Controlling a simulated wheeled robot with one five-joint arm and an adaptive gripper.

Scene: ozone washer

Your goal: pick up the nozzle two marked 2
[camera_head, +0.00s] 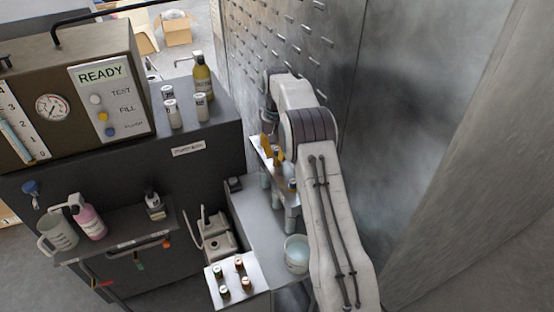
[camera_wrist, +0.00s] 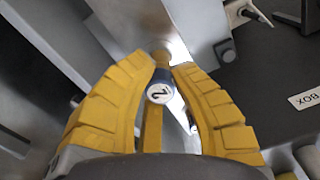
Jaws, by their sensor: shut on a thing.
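The nozzle marked 2 (camera_wrist: 160,93) shows in the wrist view between my yellow fingers, with a dark blue band, a white round label reading 2 and a brass-coloured end. My gripper (camera_wrist: 164,66) is shut on it, one finger at each side. In the head view my gripper (camera_head: 268,144) is at the narrow metal rack (camera_head: 284,176) beside the wall, below my bent arm. Whether the nozzle still touches the rack cannot be told. Another small nozzle (camera_head: 292,185) stands on the rack nearer the camera.
A clear cup (camera_head: 297,253) stands below the rack. A white block (camera_head: 243,289) with several small capped vials is at the front. The dark washer panel (camera_head: 110,185) is to the left, the metal wall (camera_head: 410,110) close on the right. Bottles stand on the washer's top.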

